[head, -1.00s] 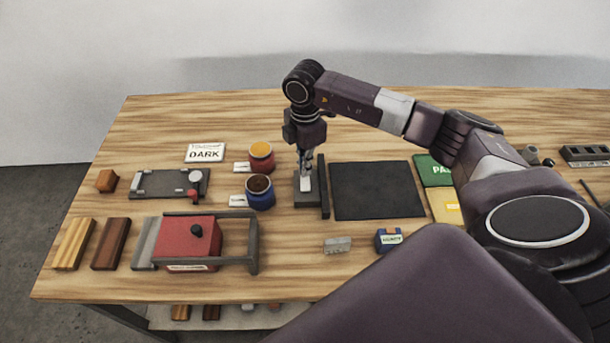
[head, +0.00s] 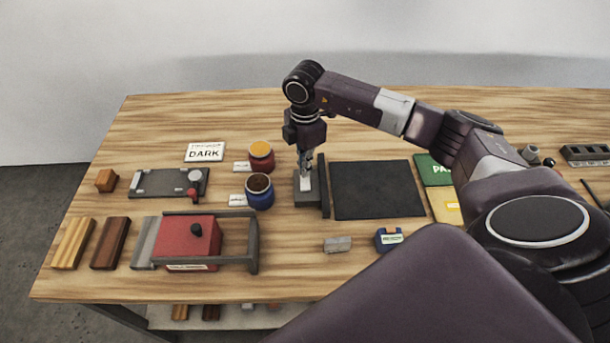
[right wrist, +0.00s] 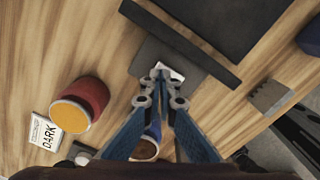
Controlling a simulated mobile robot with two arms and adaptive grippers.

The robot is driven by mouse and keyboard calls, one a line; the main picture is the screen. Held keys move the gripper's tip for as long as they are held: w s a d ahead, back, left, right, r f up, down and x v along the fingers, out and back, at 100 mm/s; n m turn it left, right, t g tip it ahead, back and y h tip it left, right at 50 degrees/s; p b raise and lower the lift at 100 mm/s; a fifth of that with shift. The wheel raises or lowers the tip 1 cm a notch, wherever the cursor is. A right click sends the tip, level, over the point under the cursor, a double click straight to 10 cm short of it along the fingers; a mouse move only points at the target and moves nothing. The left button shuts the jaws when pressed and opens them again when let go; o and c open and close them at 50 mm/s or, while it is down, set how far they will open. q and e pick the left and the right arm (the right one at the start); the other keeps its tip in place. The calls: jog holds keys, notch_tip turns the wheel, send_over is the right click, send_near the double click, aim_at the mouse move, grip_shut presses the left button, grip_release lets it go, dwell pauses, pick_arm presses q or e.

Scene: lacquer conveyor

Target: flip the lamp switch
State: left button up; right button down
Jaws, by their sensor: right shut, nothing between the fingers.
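The lamp switch is a white rocker (head: 306,184) on a dark grey base (head: 308,199), near the middle of the table. A thin dark upright bar stands along the base's right side. My right gripper (head: 305,173) points down over the far part of the white rocker, its fingers together and empty. In the right wrist view the fingertips (right wrist: 161,78) are at the white rocker (right wrist: 172,72) and hide part of it. I cannot tell whether they touch it. My left gripper is not in view.
A dark flat panel (head: 377,190) lies right of the switch. A blue jar (head: 260,197) and a red jar (head: 261,161) stand close on its left. A red block in a dark frame (head: 187,242) is at front left. A small grey block (head: 338,244) lies in front.

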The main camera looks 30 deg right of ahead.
jog(key=shift+f+b, duration=0.55)
jog(key=shift+f, duration=0.35)
jog(key=shift+r, duration=0.15)
jog(key=shift+r+p, duration=2.6)
jog(key=shift+r, duration=0.85)
jog(key=shift+f, duration=0.1)
